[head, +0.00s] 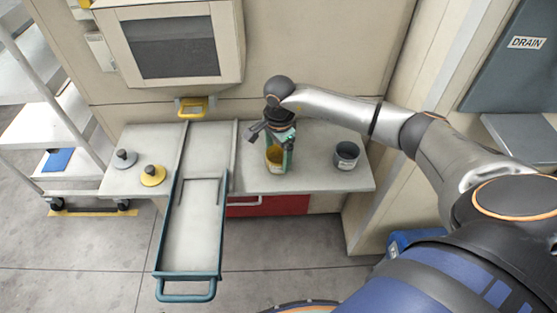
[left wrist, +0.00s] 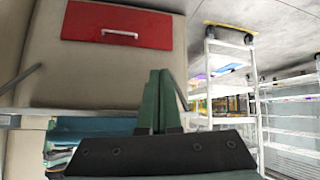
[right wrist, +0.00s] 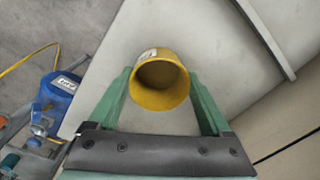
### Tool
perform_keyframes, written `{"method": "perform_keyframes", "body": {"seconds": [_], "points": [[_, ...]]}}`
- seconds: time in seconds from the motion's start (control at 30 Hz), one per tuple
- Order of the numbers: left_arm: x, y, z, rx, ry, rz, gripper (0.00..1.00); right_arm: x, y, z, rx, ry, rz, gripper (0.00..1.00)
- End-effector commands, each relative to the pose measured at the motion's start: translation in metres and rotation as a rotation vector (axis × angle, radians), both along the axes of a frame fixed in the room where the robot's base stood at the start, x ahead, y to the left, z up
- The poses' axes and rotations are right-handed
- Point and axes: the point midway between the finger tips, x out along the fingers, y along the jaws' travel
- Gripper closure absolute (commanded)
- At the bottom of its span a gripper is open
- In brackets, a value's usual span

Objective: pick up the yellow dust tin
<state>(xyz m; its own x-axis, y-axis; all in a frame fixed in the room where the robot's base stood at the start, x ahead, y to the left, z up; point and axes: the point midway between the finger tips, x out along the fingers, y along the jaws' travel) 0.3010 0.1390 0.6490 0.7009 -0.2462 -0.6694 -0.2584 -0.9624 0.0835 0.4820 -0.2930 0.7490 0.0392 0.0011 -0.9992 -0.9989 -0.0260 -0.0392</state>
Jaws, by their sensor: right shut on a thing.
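The yellow dust tin (head: 273,154) is at the right part of the bench, and its open round mouth shows in the right wrist view (right wrist: 160,84). My right gripper (head: 279,152) reaches down over it, with one green finger on either side of the tin in the right wrist view (right wrist: 163,100). It is shut on the tin. Whether the tin touches the bench top is hard to tell. My left gripper (left wrist: 158,82) shows only in the left wrist view, its green fingers together with nothing between them.
A dark grey tin (head: 347,154) stands to the right on the bench (head: 318,180). A teal-handled tray (head: 190,240) juts out over the front edge. Yellow (head: 153,175) and grey (head: 124,159) knobbed pieces sit at the left. A cabinet (head: 172,45) is behind.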

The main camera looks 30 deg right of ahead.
Motion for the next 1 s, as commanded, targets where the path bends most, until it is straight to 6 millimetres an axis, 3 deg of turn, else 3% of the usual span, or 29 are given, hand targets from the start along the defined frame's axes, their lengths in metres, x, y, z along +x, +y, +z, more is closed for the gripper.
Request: {"method": "perform_keyframes", "body": {"seconds": [0.03, 0.4, 0.77, 1.0], "points": [[0.0, 0.0, 0.0, 0.0, 0.0, 0.0, 1.0, 0.0, 0.0, 0.0, 0.0, 0.0, 0.0, 0.39], [0.0, 0.0, 0.0, 0.0, -0.001, -0.001, 1.0, 0.0, 0.0, 0.001, 0.0, -0.001, 0.0, 0.8], [0.0, 0.0, 0.001, 0.0, -0.001, -0.001, 1.0, 0.001, 0.0, 0.007, 0.0, -0.003, 0.0, 0.8], [0.0, 0.0, 0.004, 0.001, -0.003, 0.0, 1.0, -0.002, 0.001, 0.037, -0.001, -0.004, 0.001, 0.8]]}}
